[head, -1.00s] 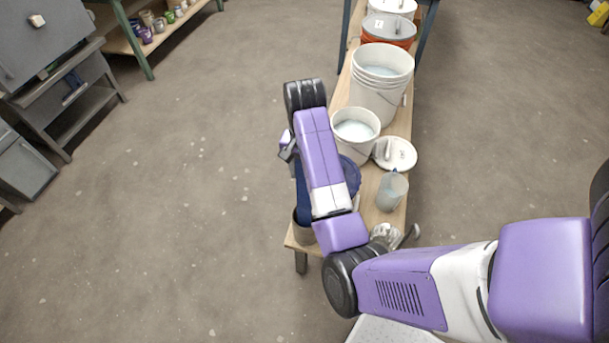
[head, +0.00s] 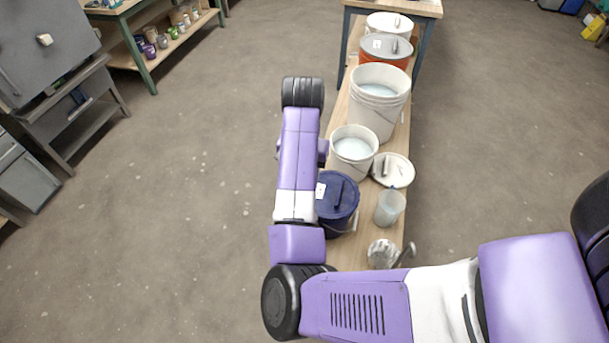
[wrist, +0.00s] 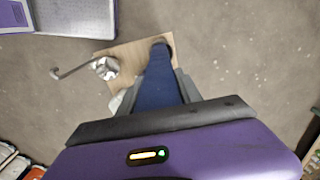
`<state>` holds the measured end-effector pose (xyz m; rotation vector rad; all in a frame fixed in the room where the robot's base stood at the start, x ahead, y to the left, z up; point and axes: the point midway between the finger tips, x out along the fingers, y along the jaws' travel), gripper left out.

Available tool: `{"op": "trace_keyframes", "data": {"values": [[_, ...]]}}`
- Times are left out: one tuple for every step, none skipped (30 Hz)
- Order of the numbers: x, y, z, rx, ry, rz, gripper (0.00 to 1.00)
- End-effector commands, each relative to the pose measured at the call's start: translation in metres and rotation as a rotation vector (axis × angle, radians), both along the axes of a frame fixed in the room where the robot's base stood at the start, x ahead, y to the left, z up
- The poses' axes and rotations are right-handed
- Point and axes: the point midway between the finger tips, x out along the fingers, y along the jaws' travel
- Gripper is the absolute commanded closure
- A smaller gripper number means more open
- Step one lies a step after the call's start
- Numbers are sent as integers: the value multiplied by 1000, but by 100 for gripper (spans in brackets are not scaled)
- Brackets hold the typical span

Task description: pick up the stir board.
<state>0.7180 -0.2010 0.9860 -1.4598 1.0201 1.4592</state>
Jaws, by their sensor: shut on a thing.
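In the head view my arm covers the gripper and the board.
Open floor (head: 170,220) lies left. Shelving stands at the upper left.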

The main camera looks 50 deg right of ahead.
Motion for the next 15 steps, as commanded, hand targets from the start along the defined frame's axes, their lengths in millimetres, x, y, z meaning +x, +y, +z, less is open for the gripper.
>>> {"op": "trace_keyframes", "data": {"values": [[-4,11,-1,-3,3,8,100],[-6,17,-1,-4,3,6,100],[-9,24,0,-4,3,7,100],[-10,30,0,-3,1,6,100],[-12,36,0,-3,1,7,100],[-15,42,0,-3,1,7,100],[-17,48,0,-3,2,6,100],[-20,53,0,-3,3,7,100],[-21,61,0,-3,1,7,100],[-23,66,-1,-2,0,7,100],[-25,72,-1,-2,0,7,100],[-29,79,-1,-3,1,6,100],[-30,85,-1,-3,1,6,100],[-32,91,-1,-2,-1,6,100],[-35,98,-2,-2,-1,5,100]]}}
